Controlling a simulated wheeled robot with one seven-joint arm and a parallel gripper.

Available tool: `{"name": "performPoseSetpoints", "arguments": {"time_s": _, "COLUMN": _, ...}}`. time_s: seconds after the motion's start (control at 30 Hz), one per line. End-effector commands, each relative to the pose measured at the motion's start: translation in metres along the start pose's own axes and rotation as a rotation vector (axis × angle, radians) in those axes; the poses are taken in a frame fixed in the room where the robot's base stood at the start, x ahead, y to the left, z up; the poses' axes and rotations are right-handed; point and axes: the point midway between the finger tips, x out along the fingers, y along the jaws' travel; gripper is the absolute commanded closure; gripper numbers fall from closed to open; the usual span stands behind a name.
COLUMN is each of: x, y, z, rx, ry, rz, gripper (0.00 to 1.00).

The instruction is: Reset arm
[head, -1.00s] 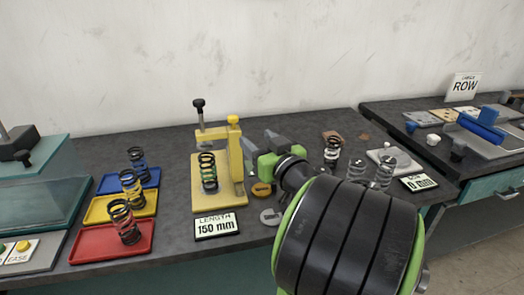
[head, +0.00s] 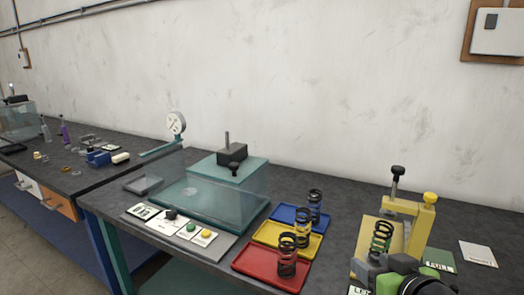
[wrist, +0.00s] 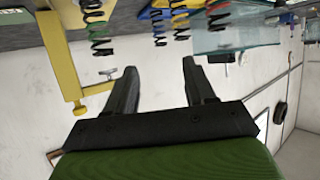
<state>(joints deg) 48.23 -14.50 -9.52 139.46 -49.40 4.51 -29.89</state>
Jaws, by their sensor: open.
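My gripper (head: 385,268) is at the lower right of the head view, in front of the yellow press fixture (head: 425,228). In the wrist view my gripper (wrist: 160,72) has its two dark fingers spread apart with nothing between them. The wrist picture is upside down, so the bench is at its top. A green-banded spring (head: 381,238) stands upright in the fixture, behind my gripper. Most of my arm is outside the head view.
Springs stand on the red tray (head: 262,270), yellow tray (head: 268,233) and blue tray (head: 284,214). A glass-sided case (head: 232,195) and a button panel (head: 180,232) are left of them. A second bench (head: 90,175) is farther left.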

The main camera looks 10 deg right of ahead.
Motion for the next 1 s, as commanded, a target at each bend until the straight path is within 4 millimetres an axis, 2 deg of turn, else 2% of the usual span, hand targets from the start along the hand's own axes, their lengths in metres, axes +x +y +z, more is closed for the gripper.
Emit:
{"name": "performPoseSetpoints", "arguments": {"time_s": 0.03, "x": -0.002, "y": -0.035, "z": 0.013, "rx": -0.033, "ry": -0.092, "rz": -0.058, "gripper": 0.46}}
{"name": "performPoseSetpoints", "arguments": {"time_s": 0.1, "x": -0.011, "y": -0.067, "z": 0.036, "rx": -0.050, "ry": -0.227, "rz": -0.093, "gripper": 0.46}}
{"name": "performPoseSetpoints", "arguments": {"time_s": 0.2, "x": -0.033, "y": -0.093, "z": 0.064, "rx": -0.061, "ry": -0.378, "rz": -0.100, "gripper": 0.46}}
{"name": "performPoseSetpoints", "arguments": {"time_s": 0.37, "x": -0.069, "y": -0.111, "z": 0.096, "rx": -0.053, "ry": -0.535, "rz": -0.063, "gripper": 0.46}}
{"name": "performPoseSetpoints", "arguments": {"time_s": 0.57, "x": -0.115, "y": -0.114, "z": 0.126, "rx": -0.009, "ry": -0.661, "rz": 0.006, "gripper": 0.46}}
{"name": "performPoseSetpoints", "arguments": {"time_s": 0.6, "x": -0.118, "y": -0.112, "z": 0.111, "rx": -0.002, "ry": -0.662, "rz": 0.011, "gripper": 0.46}}
{"name": "performPoseSetpoints", "arguments": {"time_s": 0.87, "x": -0.141, "y": -0.112, "z": 0.056, "rx": -0.003, "ry": -0.662, "rz": 0.011, "gripper": 0.46}}
{"name": "performPoseSetpoints", "arguments": {"time_s": 1.0, "x": -0.158, "y": -0.113, "z": 0.018, "rx": -0.003, "ry": -0.661, "rz": 0.010, "gripper": 0.46}}
